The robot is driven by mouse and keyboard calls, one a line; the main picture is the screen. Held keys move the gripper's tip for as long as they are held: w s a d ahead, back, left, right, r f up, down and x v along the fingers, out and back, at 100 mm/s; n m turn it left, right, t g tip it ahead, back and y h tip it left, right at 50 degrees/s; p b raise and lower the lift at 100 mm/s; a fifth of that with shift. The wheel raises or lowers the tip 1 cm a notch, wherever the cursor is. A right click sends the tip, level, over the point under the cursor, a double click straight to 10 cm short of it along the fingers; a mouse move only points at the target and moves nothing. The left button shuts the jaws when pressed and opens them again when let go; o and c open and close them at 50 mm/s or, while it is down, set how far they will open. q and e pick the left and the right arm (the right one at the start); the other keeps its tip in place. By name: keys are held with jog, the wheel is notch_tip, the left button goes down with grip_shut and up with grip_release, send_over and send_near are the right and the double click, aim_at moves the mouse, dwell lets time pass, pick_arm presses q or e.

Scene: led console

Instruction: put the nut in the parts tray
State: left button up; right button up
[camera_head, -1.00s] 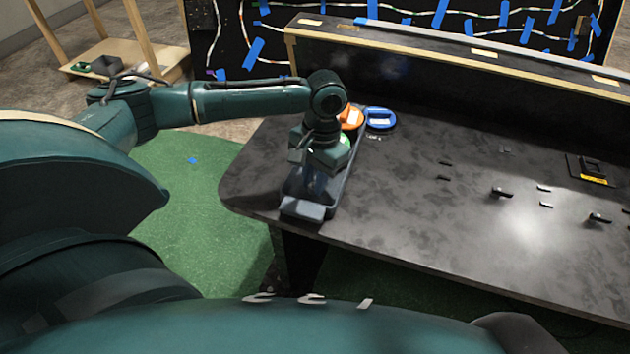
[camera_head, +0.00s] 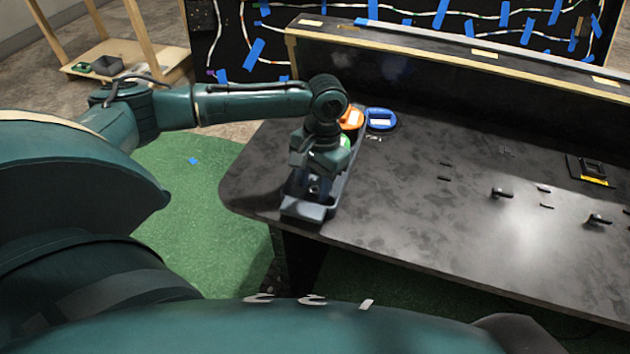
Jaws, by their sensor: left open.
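A dark grey parts tray (camera_head: 304,210) sits at the left end of the black table. My left gripper (camera_head: 315,190) is over the tray, pointing down into it, with its jaws open. The gripper and wrist cover much of the tray's inside. I cannot make out the nut for sure; a small bit between the fingertips is too small to name. My right gripper is not in view.
Orange (camera_head: 351,118) and blue (camera_head: 380,119) round items stand just behind the tray, with a green one partly hidden by my wrist. Several small dark parts lie on the table (camera_head: 410,220) to the right. A raised ledge runs along the back.

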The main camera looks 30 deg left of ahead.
pick_arm(q)
notch_tip(320, 180, up, 12)
jog(key=w+p, duration=0.1)
jog(key=shift+w+p, duration=0.35)
jog(key=shift+w, duration=0.05)
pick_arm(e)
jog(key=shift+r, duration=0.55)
pick_arm(q)
jog(key=shift+d, duration=0.15)
